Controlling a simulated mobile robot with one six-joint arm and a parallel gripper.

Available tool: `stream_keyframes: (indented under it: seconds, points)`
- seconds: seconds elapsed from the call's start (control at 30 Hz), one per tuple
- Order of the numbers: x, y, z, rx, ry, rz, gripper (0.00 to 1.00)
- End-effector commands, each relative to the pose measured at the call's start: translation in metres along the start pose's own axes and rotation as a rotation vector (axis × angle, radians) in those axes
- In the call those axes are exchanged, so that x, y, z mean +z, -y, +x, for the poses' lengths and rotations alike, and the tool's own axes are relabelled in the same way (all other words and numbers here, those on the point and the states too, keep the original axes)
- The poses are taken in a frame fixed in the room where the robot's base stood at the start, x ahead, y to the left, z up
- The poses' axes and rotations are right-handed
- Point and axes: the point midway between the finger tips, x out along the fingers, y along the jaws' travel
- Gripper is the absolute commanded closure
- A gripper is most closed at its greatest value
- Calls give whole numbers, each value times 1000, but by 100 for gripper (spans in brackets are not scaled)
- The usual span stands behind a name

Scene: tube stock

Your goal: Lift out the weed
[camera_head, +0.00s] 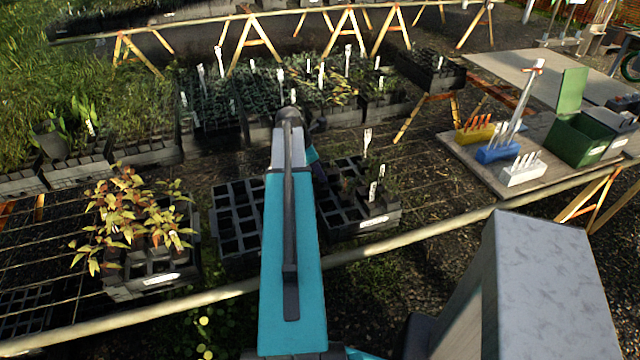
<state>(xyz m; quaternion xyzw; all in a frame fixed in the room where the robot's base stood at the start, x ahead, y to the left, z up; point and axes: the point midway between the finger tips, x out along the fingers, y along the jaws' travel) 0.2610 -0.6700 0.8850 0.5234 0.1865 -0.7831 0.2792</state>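My teal and grey arm reaches forward over the bench, and its far end hides what lies behind it. My gripper's fingers do not show. A black cell tray (333,222) right of my arm has mostly empty cells at its left and small plants (376,186) with white labels at its right. Another black tray (236,212) left of my arm looks empty. A tray of yellow-red leafy plants (135,215) stands farther left. I cannot tell which plant is the weed.
Trays of dark green seedlings (220,100) with white labels fill the bench behind. At right, a side table (470,160) holds yellow, blue (497,152) and white (522,170) blocks with upright tools or labels, and a green bin (577,140). A pale rail (430,245) crosses the near side.

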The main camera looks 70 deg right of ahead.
Motion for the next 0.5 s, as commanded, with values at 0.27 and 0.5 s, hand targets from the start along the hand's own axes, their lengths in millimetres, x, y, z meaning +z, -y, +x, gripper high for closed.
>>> stream_keyframes:
  seconds: [0.27,0.5]
  points:
    - [0,0,0,0,0,-1,100]
    - [0,0,-1,0,0,-1,100]
